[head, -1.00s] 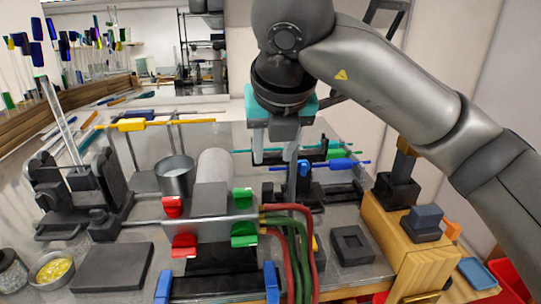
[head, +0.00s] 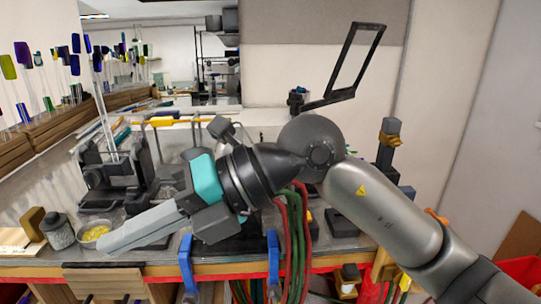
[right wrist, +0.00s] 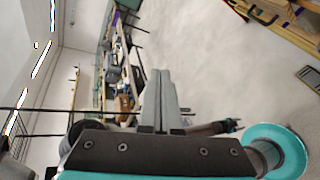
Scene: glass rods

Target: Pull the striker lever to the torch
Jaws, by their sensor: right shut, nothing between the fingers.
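My right gripper (head: 125,237) is shut and empty. Its fingers point to the lower left above the bench's front left part, and in the right wrist view the shut fingers (right wrist: 161,100) point over the pale floor. The torch is not clearly visible behind my right arm; red hoses (head: 309,235) and green hoses (head: 293,250) hang from that area over the bench front. A dark upright post with a tan band (head: 388,145) stands at the back right, and a black open frame (head: 357,62) rises behind my arm. I cannot tell which is the striker lever. My left gripper is out of view.
Two blue clamps (head: 187,262) (head: 273,262) grip the bench's front edge. A jar (head: 58,231) and a bowl of yellow bits (head: 95,234) are at the left. A yellow-handled rod (head: 163,121) lies on a rack behind. Glass rods stand at the far left.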

